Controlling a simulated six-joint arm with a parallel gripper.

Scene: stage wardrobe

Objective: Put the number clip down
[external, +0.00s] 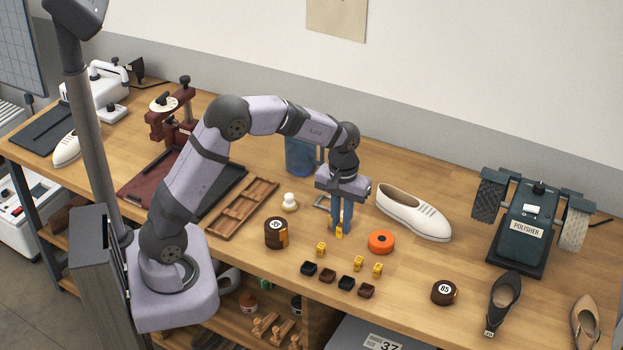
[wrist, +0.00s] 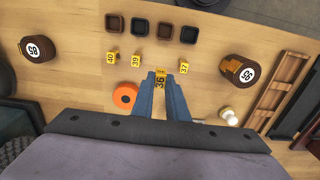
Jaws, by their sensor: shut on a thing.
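My gripper (external: 339,228) points down over the middle of the bench, its blue fingers shut on a yellow number clip marked 36 (wrist: 160,79). Only the clip's lower end (external: 339,233) shows below the fingertips in the external view. It is close to the bench top; I cannot tell whether it touches. Yellow clips marked 37 (wrist: 184,68), 39 (wrist: 135,61) and 40 (wrist: 112,56) stand in a loose row on the wood, with a gap between 39 and 37. Beyond them is a row of several small dark square trays (wrist: 164,59).
An orange disc (external: 382,242) lies right of my gripper, near a white shoe (external: 413,212). A wooden compartment tray (external: 241,208) lies left, a polisher (external: 527,225) far right. Bare wood surrounds the clips.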

